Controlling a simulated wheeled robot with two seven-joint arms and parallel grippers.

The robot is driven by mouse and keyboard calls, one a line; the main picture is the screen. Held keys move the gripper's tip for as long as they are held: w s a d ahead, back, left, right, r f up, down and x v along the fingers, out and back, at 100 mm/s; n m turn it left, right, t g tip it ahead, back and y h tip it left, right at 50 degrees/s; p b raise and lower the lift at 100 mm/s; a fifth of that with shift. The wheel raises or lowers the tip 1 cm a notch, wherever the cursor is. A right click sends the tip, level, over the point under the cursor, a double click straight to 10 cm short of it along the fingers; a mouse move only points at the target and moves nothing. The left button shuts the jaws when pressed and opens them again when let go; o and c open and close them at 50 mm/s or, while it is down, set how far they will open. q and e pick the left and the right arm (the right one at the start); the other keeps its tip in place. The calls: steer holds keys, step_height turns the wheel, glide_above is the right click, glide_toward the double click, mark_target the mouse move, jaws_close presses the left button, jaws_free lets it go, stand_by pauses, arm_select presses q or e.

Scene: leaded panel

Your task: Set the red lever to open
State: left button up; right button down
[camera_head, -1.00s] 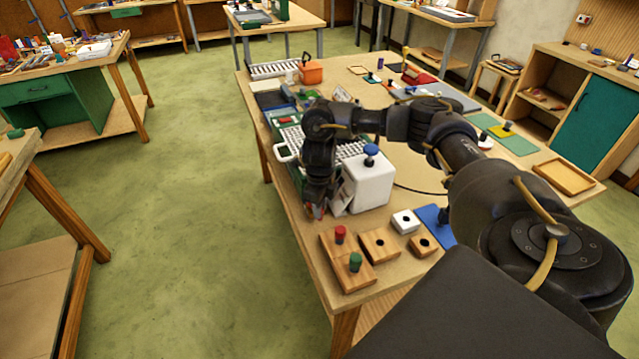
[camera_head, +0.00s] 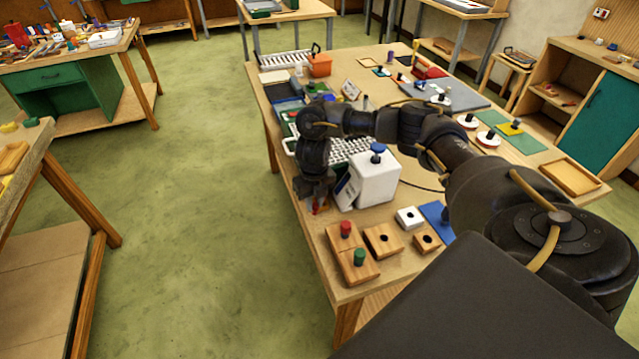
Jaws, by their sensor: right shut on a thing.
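A white box (camera_head: 376,181) with a blue knob on top stands near the table's left edge. On its left side is a pale panel (camera_head: 346,188), partly hidden by my arm. My right gripper (camera_head: 317,204) points down beside this panel, close to the table's left edge. It is shut on the red lever (camera_head: 315,208), of which only a small red piece shows between and beside the dark fingers. The lever's base and any open mark are hidden or too small to read. My left gripper is out of view.
Wooden blocks (camera_head: 383,241) with holes, one with red and green pegs (camera_head: 359,257), lie in front of the box. A white block (camera_head: 409,217) and blue mat (camera_head: 436,214) are to the right. A keyboard-like grid (camera_head: 352,150) lies behind. Green floor is clear at left.

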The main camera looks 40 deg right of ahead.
steer(key=m, duration=0.1)
steer(key=w+m+p, duration=0.1)
steer(key=m, duration=0.1)
steer(key=shift+w+a+m, duration=0.3)
steer(key=shift+a, duration=0.1)
steer(key=shift+w+m+p, duration=0.2)
steer(key=shift+w+m, duration=0.3)
steer(key=shift+m, duration=0.5)
steer(key=shift+w+m+p, duration=0.15)
steer(key=shift+w+m, duration=0.3)
steer(key=shift+m, duration=0.55)
steer(key=c, duration=1.3)
jaws_free()
steer(key=shift+o, duration=0.2)
steer(key=shift+w+r, duration=0.1)
steer(key=shift+r, duration=0.45)
step_height(320, 180, up, 10)
steer(key=shift+f+p, duration=0.15)
steer(key=shift+p, duration=0.15)
